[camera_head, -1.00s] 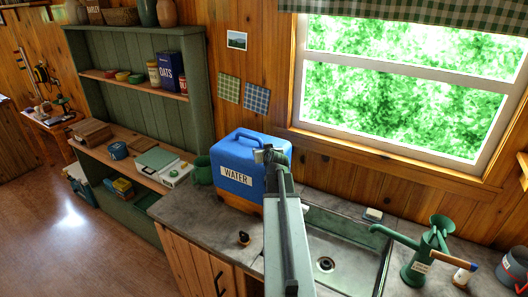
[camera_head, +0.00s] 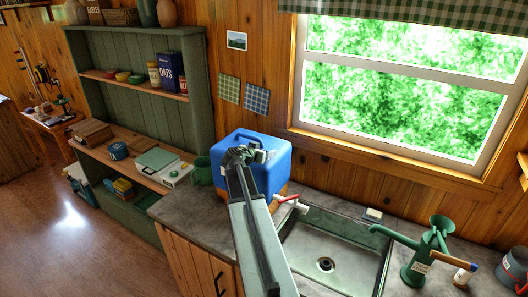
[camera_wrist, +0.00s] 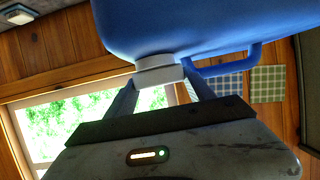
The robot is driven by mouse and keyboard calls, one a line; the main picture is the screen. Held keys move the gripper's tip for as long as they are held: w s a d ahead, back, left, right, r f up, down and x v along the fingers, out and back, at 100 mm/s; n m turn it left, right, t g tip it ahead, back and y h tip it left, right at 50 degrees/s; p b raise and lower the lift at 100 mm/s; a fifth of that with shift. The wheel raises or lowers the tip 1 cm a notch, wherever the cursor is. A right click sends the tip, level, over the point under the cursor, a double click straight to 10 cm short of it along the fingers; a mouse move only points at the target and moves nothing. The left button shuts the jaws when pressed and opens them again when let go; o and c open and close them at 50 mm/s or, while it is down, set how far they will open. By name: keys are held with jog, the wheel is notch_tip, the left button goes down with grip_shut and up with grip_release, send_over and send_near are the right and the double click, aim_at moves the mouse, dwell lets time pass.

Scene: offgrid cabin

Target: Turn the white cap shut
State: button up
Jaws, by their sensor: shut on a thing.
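The blue water container (camera_head: 272,166) stands on the counter, left of the sink. My gripper (camera_head: 243,155) is at its top in the head view, covering part of it. In the wrist view the container (camera_wrist: 190,25) fills the top of the picture, seen upside down, with its blue handle (camera_wrist: 235,65) to the right. The white cap (camera_wrist: 158,76) sits on the container's neck. My gripper (camera_wrist: 162,88) is shut on the cap, one finger on each side. In the head view the cap is hidden or too small to make out.
A white tap with a red lever (camera_head: 291,201) is right of the container, by the sink (camera_head: 330,264). A green pump (camera_head: 425,250) stands further right. A green mug (camera_head: 202,172) is left of the container. The window (camera_head: 405,85) is behind.

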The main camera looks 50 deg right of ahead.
jog(key=shift+f+m+g, duration=0.15)
jog(key=shift+m+g, duration=0.15)
jog(key=shift+g, duration=0.1)
jog(key=o, duration=1.4)
jog(key=shift+a, duration=0.1)
jog(key=shift+a+r, duration=0.2)
jog(key=shift+r, duration=0.05)
jog(key=p+v, duration=0.3)
jog(key=v, duration=0.4)
jog(key=shift+s+a+f, duration=0.1)
